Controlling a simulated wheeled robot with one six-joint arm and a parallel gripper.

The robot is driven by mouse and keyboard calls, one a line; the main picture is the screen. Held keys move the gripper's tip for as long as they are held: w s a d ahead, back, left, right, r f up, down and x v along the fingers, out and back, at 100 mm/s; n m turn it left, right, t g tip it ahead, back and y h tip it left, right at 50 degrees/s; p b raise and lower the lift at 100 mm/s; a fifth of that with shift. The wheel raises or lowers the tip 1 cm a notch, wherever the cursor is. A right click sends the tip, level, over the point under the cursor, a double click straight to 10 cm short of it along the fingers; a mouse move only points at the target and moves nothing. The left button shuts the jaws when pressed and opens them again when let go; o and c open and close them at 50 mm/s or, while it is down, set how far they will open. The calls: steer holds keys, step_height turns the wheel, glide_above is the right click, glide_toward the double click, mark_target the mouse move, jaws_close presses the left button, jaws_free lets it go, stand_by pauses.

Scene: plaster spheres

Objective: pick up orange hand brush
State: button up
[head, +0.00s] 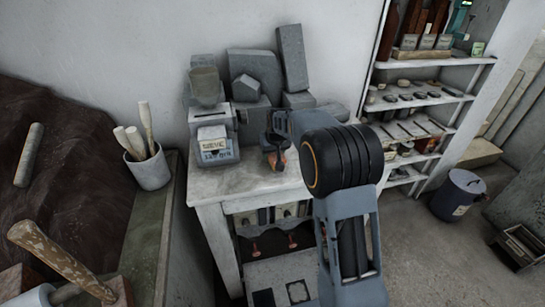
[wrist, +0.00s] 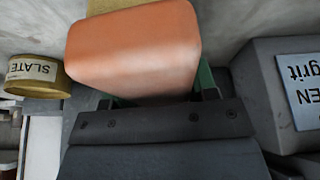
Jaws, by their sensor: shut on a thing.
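The orange hand brush (wrist: 135,48) fills the upper middle of the wrist view as a smooth, rounded orange block. Only a small orange part of it (head: 284,161) shows in the head view, over the white table. My gripper (wrist: 158,99) is shut on the brush, with a finger at each side of its lower edge. In the head view my gripper (head: 276,156) is small and partly hidden by my arm. I cannot tell whether the brush touches the tabletop.
The white table (head: 258,181) carries grey blocks (head: 254,70) at the back and a labelled box (head: 214,151) at left. The wrist view shows a yellow SLATE tin (wrist: 38,77) and a grey labelled block (wrist: 262,95). A shelf (head: 425,101) stands right.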

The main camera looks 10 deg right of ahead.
steer(key=s+d+r+b, duration=0.3)
steer(key=s+d+r, duration=0.6)
steer(key=d+r, duration=0.1)
steer(key=shift+s+d+r+b, duration=0.15)
steer(key=shift+s+r+b, duration=0.15)
steer(key=shift+b, duration=0.05)
steer(key=o, duration=0.4)
steer(key=shift+c, duration=1.2)
